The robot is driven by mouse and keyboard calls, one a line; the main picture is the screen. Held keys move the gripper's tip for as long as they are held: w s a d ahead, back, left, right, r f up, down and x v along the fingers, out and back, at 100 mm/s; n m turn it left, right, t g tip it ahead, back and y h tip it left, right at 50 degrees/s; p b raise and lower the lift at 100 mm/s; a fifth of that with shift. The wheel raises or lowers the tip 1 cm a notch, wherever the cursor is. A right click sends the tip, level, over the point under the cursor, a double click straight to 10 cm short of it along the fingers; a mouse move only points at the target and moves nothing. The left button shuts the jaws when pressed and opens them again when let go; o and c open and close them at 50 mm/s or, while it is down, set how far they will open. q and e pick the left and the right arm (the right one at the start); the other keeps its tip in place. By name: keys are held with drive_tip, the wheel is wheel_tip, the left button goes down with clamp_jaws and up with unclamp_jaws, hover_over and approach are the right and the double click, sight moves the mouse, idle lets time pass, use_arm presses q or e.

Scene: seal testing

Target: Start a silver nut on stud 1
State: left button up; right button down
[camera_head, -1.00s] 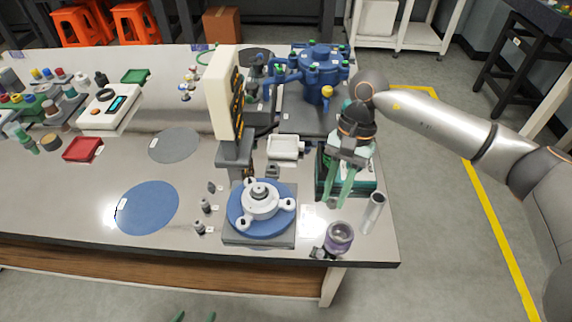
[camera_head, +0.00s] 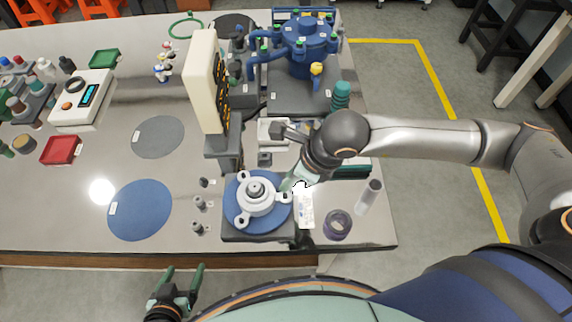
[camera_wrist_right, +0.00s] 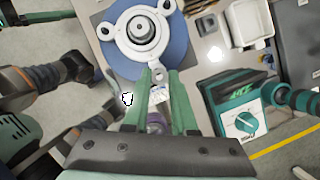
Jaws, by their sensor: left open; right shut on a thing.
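The white three-lobed flange (camera_head: 262,207) sits on a blue disc (camera_head: 232,190) on a grey test stand; it also shows in the wrist view (camera_wrist_right: 125,38). My right gripper (camera_head: 287,186) is at its right-hand lobe, fingers angled down. In the wrist view the green fingertips (camera_wrist_right: 158,75) close around a small silver piece, apparently the nut, at the near lobe. The fingers hide most of it, and I cannot tell whether it touches the stud. Which stud is number 1 is not readable. My left gripper (camera_head: 185,282) is open and empty, in front of the table edge.
A purple-rimmed cup (camera_head: 338,224) and a silver cylinder (camera_head: 369,196) stand right of the stand. A teal device with a dial (camera_wrist_right: 235,108) lies beside the right gripper. Small dark fittings (camera_head: 198,202) stand left of the disc. A tall cream column (camera_head: 203,80) rises behind.

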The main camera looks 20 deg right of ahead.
drive_tip(key=shift+a+m, duration=0.2)
drive_tip(key=shift+m, duration=0.1)
wheel_tip(320, 180, down, 4)
drive_tip(key=shift+r+b, duration=0.1)
drive_tip(key=shift+b, duration=1.1)
drive_tip(key=shift+w+d+n+p, duration=0.1)
drive_tip(key=shift+d+n+p, duration=0.05)
drive_tip(key=shift+n+p, duration=0.45)
drive_tip(key=shift+n+g, duration=0.5)
drive_tip(key=shift+n, duration=0.7)
drive_tip(key=shift+w+f+n+y, duration=0.1)
drive_tip(key=shift+f+n+y, duration=0.1)
drive_tip(key=shift+n+y, duration=0.2)
drive_tip(key=n+g+b, duration=0.1)
drive_tip(key=n, duration=0.1)
drive_tip(key=shift+w+n+b, duration=0.1)
drive_tip(key=shift+n+b, duration=0.25)
drive_tip(key=shift+n, duration=0.05)
drive_tip(key=n+g+b, duration=0.1)
drive_tip(key=n, duration=0.2)
drive_tip(key=shift+w+g+b, duration=0.1)
drive_tip(key=shift+g+b, duration=0.2)
drive_tip(key=shift+b, duration=0.05)
drive_tip(key=shift+n, duration=0.4)
drive_tip(key=shift+n+g+b, duration=0.3)
drive_tip(key=shift+n+b, duration=0.1)
drive_tip(key=shift+b, duration=0.05)
drive_tip(key=shift+r, duration=0.1)
